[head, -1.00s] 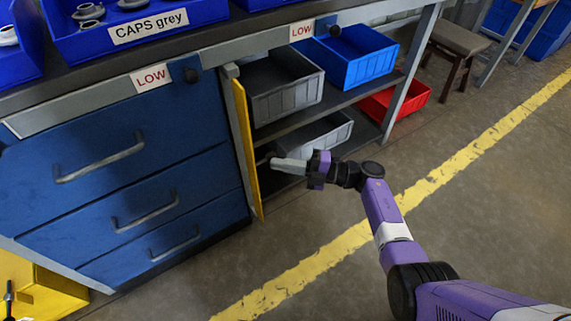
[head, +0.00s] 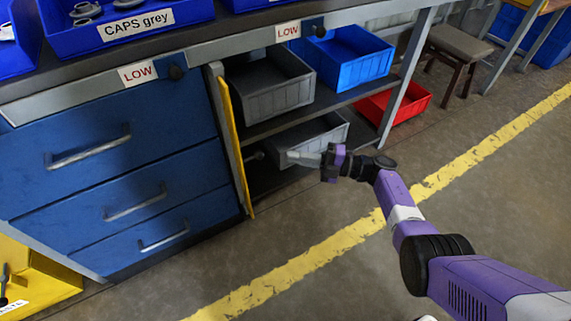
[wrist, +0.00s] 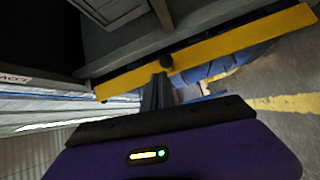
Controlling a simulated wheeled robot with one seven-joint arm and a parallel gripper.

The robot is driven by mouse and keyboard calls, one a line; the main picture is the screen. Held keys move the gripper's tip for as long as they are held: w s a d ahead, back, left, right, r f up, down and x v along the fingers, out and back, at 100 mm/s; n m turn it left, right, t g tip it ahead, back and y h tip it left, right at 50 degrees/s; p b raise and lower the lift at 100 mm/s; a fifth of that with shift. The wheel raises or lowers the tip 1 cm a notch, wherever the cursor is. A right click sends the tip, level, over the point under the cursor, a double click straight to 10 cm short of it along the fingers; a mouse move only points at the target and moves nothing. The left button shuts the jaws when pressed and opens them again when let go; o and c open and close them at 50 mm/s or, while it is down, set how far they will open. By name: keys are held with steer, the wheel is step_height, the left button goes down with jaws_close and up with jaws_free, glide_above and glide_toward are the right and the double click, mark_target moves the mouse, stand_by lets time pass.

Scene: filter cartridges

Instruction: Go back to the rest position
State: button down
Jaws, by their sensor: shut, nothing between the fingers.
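My gripper (head: 308,157) is at the end of the purple arm, in front of the open shelf bay of the workbench. In the head view its fingers point left, in front of the lower grey bin (head: 312,140). The fingers are shut with nothing between them. In the wrist view the shut fingers (wrist: 158,92) show as a dark shape, near the edge of the yellow door (wrist: 210,52). In the head view the yellow door (head: 230,140) stands open, seen nearly edge-on, to the left of the gripper.
Blue drawers (head: 115,170) with grey handles are left of the door. An upper grey bin (head: 270,90), a blue bin (head: 345,57) and a red bin (head: 405,103) sit right of it. A stool (head: 458,45) stands at the back right. The floor around the yellow line (head: 330,245) is clear.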

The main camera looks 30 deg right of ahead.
steer(key=shift+w+d+f, duration=0.1)
steer(key=shift+d, duration=0.6)
